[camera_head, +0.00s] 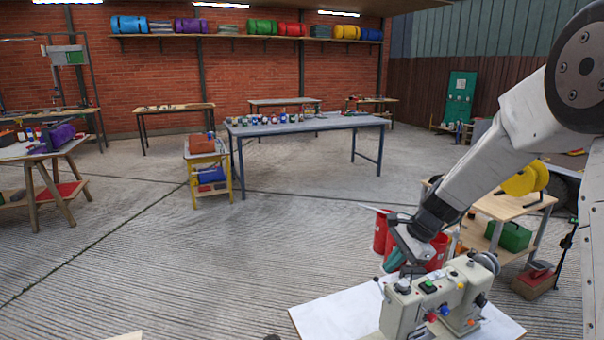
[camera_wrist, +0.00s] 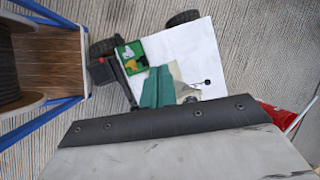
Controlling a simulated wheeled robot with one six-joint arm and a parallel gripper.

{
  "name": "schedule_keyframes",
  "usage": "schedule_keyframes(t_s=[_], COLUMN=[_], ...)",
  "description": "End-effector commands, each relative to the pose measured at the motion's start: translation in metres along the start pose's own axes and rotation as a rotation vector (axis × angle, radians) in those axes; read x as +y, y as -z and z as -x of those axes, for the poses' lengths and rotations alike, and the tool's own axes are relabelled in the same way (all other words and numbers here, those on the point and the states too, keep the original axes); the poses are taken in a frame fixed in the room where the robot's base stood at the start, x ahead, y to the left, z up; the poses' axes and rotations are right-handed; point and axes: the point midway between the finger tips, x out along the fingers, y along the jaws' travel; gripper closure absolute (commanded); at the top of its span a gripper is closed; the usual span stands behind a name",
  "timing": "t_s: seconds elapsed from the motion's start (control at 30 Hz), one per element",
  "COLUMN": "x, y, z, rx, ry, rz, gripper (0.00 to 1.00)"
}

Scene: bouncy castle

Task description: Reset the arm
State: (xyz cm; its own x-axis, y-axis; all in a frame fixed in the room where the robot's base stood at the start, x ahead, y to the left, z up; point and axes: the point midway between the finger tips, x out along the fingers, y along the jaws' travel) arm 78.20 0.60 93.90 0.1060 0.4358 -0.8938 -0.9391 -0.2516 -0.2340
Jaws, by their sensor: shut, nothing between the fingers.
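My gripper (camera_head: 392,262) is at the end of my arm, which reaches down from the upper right in the head view. Its teal fingers are shut and empty, and they also show in the wrist view (camera_wrist: 158,86). It hangs just behind and above the left end of a beige sewing machine (camera_head: 440,300). I cannot tell whether it touches the machine. The machine stands on a white tabletop (camera_head: 335,312), which also shows in the wrist view (camera_wrist: 185,45). The wrist's own dark edge hides the lower half of the wrist view.
Red containers (camera_head: 381,232) stand close behind my gripper. A wooden table (camera_head: 508,206) with a yellow reel (camera_head: 520,182) is at the right. A long grey table (camera_head: 310,125) with several small cans stands farther back. The concrete floor at centre left is clear.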

Motion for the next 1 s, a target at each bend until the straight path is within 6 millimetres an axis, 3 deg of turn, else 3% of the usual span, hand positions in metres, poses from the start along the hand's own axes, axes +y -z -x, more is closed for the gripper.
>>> schedule_keyframes(t_s=[0.1,0.3,0.7,0.83,1.0], x=[0.044,0.122,0.264,0.295,0.311], y=[-0.035,-0.078,-0.124,-0.132,-0.141], z=[0.038,0.091,0.164,0.177,0.189], rx=[0.003,0.011,0.094,0.162,0.246], ry=[-0.083,-0.222,-0.44,-0.462,-0.427], rz=[0.26,0.642,1.141,1.206,1.244], gripper=[1.0,1.0,1.0,1.0,1.0])
